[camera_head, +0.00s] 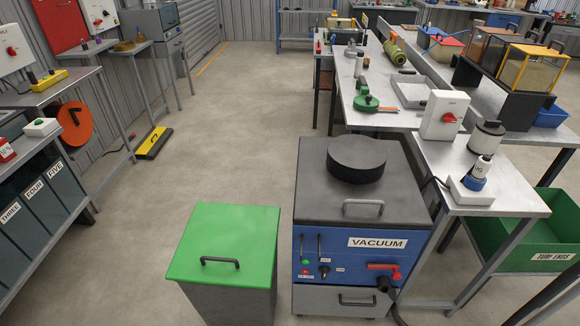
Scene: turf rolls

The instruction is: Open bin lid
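A bin (228,300) with grey sides stands on the floor at the lower middle. Its flat green lid (224,243) is closed and has a dark bar handle (220,262) near its front edge. The lower part of the bin is cut off by the picture's bottom edge. Neither of my grippers shows in the head view, and nothing touches the lid.
A blue vacuum machine (345,262) with a grey top stands just right of the bin. Workbenches (474,177) line the right, with a green TURF ENDS crate (552,240) below. Benches with numbered bins (38,195) stand left. The floor (220,130) behind the bin is clear.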

